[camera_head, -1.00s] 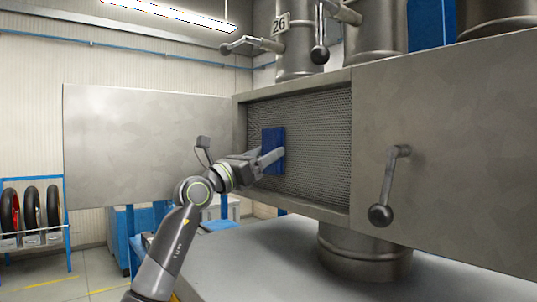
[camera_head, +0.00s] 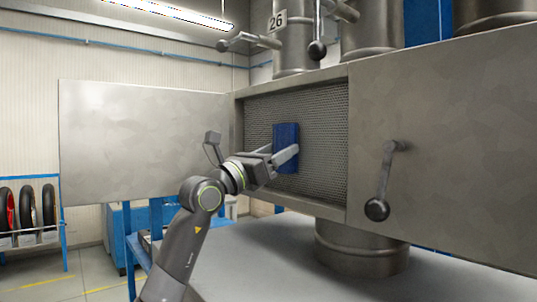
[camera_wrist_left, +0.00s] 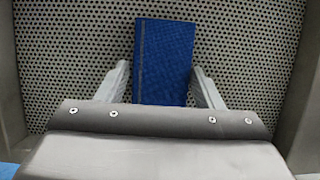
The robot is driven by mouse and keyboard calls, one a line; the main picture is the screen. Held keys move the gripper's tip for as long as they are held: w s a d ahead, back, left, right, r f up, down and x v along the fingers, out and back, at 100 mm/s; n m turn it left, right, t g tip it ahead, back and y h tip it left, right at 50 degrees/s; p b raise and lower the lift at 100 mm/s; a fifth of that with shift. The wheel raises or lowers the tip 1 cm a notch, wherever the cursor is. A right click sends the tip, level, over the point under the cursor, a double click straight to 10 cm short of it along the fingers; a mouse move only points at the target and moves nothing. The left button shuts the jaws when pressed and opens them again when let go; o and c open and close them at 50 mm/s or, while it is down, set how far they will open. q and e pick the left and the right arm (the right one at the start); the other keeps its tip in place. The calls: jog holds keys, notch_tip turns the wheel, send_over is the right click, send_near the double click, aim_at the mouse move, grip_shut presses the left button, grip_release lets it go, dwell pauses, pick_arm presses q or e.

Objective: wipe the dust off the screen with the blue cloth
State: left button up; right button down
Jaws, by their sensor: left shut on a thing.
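The screen (camera_head: 322,135) is a perforated grey metal sheet set back in an open metal housing in the head view. It fills the background of the left wrist view (camera_wrist_left: 73,50). The blue cloth (camera_head: 286,138) is a folded upright block at the screen's middle; it also shows in the left wrist view (camera_wrist_left: 165,60). My left gripper (camera_head: 285,156) is shut on the cloth, with a finger at each side of it (camera_wrist_left: 164,85). The cloth appears to be against the screen, but contact is hidden. I cannot make out separate dust. My right gripper is not in view.
A flat metal door (camera_head: 140,140) stands open left of the housing. A closed panel with a lever handle (camera_head: 377,210) is at the right. The housing's frame edges border the screen. A grey table surface (camera_head: 300,262) lies below. A rack of wheels (camera_head: 28,212) stands far left.

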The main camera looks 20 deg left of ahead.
pick_arm(q)
jog(key=shift+s+d+b, duration=0.35)
jog(key=shift+s+d, duration=0.2)
jog(key=shift+d, duration=0.3)
jog(key=shift+s+d+b, duration=0.35)
jog(key=shift+s+d, duration=0.25)
jog(key=shift+d, duration=0.25)
jog(key=shift+s+d+b, duration=0.35)
jog(key=shift+s+d, duration=0.2)
jog(key=shift+d, duration=0.3)
jog(key=shift+s+d+b, duration=0.3)
jog(key=shift+s+d, duration=0.1)
jog(key=shift+s, duration=0.1)
jog(key=shift+s+d, duration=0.4)
jog(key=shift+d, duration=0.15)
jog(key=shift+a+r, duration=0.1)
jog(key=shift+s+a+b, duration=0.45)
jog(key=shift+s+b, duration=0.1)
jog(key=shift+s, duration=0.2)
jog(key=shift+s+a+b, duration=0.4)
jog(key=shift+s+b, duration=0.1)
jog(key=shift+s, duration=0.25)
jog(key=shift+s+a+b, duration=0.45)
jog(key=shift+s+b, duration=0.1)
jog(key=shift+s, duration=0.2)
